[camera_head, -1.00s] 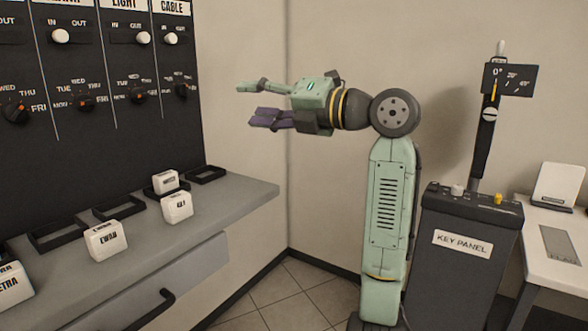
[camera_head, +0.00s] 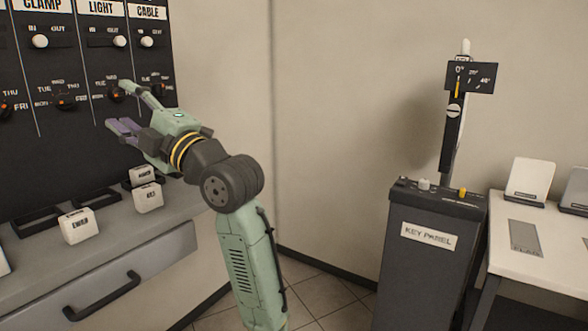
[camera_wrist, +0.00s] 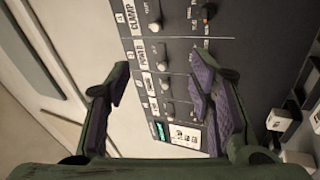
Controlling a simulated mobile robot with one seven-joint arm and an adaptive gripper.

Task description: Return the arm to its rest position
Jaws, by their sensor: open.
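My gripper (camera_head: 122,106) is open and empty in the head view, reaching left in front of the black wall panel. Its fingers overlap the panel's lower dials in that view; I cannot tell whether they touch it. The wrist view shows the two purple-padded fingers (camera_wrist: 160,105) spread wide with nothing between them. My arm is bent at the dark elbow joint, with the pale green link below it leaning.
The black panel (camera_head: 60,130) carries knobs and dials. Below it, a grey shelf (camera_head: 110,235) holds white labelled blocks (camera_head: 80,226) and black frames. A key panel stand (camera_head: 432,260) and a white table (camera_head: 540,230) are at right. Floor between is clear.

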